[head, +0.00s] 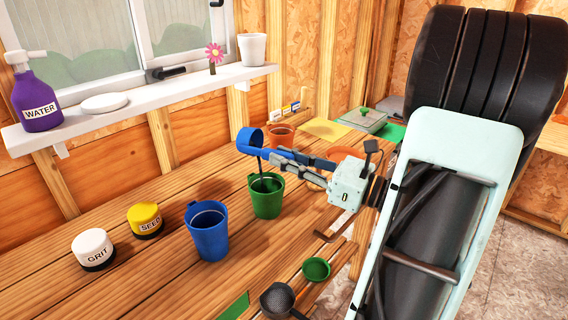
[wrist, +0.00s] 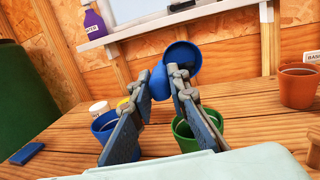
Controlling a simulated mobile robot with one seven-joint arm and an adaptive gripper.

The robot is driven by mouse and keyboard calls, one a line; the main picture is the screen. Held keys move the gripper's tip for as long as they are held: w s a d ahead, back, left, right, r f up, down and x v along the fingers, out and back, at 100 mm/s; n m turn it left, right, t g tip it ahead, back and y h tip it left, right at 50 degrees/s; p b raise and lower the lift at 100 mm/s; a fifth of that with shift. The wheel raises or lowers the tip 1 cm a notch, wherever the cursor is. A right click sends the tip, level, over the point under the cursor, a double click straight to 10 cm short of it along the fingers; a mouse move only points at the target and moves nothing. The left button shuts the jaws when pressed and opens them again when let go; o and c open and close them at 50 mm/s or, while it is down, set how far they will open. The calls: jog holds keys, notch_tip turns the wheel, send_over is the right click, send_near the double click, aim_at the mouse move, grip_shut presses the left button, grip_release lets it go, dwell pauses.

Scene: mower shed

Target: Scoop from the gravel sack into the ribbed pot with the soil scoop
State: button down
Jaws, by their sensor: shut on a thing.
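My gripper (head: 285,162) is shut on a blue scoop (head: 250,136), which it holds above the green pot (head: 267,201). The scoop's round bowl is tilted. A thin dark streak shows between the bowl and the pot's mouth; I cannot tell what it is. In the wrist view the scoop's bowl (wrist: 183,60) is beyond my fingertips (wrist: 168,80), with the green pot (wrist: 185,137) below right. A blue pot (head: 208,235) stands left of the green one. I cannot tell which pot is ribbed. No gravel sack can be made out.
A white GRIT jar (head: 93,250) and a yellow SEED jar (head: 145,221) stand at the left. A terracotta pot (head: 281,137) is farther back. A small green scoop (head: 316,270) and a dark sieve (head: 278,299) lie near the front edge. A shelf (head: 130,105) runs along the wall.

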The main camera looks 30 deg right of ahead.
jog(key=shift+s+d+f+t+y+b, duration=0.15)
jog(key=shift+f+t+y+b, duration=0.7)
jog(key=shift+b, duration=1.1)
jog(key=shift+s+f+t+y+b, duration=0.15)
jog(key=shift+f+t+y+b, duration=0.3)
jog(key=shift+f+t+b, duration=1.05)
jog(key=shift+r+g+b, duration=0.25)
jog(key=shift+r+b, duration=0.25)
jog(key=shift+r, duration=0.05)
